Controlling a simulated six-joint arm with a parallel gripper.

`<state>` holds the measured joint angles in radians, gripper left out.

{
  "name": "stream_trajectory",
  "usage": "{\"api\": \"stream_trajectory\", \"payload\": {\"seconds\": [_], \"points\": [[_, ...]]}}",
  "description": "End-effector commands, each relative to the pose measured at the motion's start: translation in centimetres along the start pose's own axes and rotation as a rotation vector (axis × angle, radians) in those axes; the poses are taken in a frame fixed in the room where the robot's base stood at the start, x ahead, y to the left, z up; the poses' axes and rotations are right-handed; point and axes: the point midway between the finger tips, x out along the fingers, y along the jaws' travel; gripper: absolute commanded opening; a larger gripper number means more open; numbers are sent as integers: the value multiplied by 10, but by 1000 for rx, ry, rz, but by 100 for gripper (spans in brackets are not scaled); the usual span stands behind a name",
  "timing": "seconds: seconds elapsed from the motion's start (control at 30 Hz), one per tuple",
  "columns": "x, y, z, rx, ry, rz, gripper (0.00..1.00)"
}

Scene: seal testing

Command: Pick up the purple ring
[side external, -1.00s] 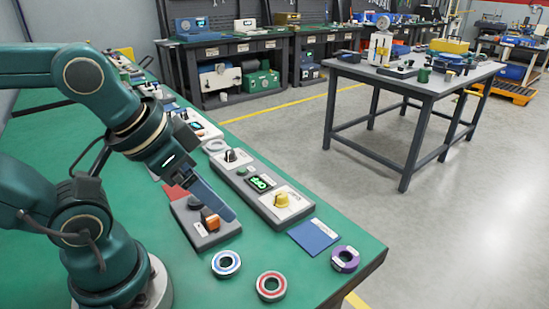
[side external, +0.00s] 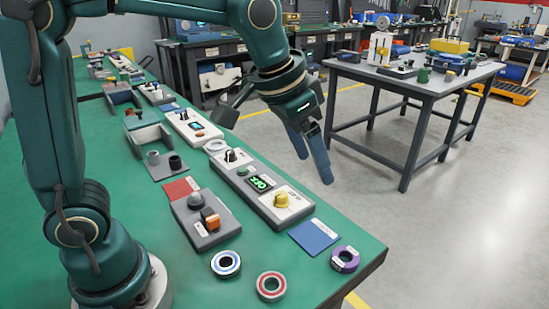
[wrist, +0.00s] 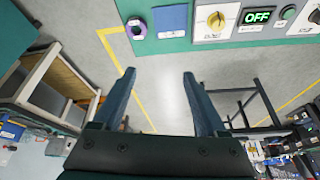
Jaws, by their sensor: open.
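The purple ring (side external: 352,266) lies flat on the green bench near its right front corner, with a white label on it. It also shows in the wrist view (wrist: 143,34), near the top, above the left finger. My gripper (side external: 315,168) is open, with its two blue fingers apart and nothing between them. It is raised well above and behind the ring, apart from it. In the wrist view the gap between the fingertips (wrist: 159,75) shows only grey floor past the bench edge.
A white-and-blue ring (side external: 217,270) and a red ring (side external: 262,292) lie left of the purple ring. A blue mat (side external: 315,237) lies beside it. A panel with a yellow knob (side external: 281,200) and a box with an orange switch (side external: 210,219) stand farther back.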

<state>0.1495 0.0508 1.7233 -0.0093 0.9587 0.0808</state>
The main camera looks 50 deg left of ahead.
Motion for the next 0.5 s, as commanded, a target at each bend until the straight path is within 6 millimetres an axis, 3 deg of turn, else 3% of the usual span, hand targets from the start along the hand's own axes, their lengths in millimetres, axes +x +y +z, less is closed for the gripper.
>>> {"api": "stream_trajectory", "payload": {"seconds": [0.23,0.4,0.5], "points": [[75,29,-21,91,-128,41,75],[118,46,-12,133,-214,58,75],[134,52,-2,149,-255,64,75]]}}
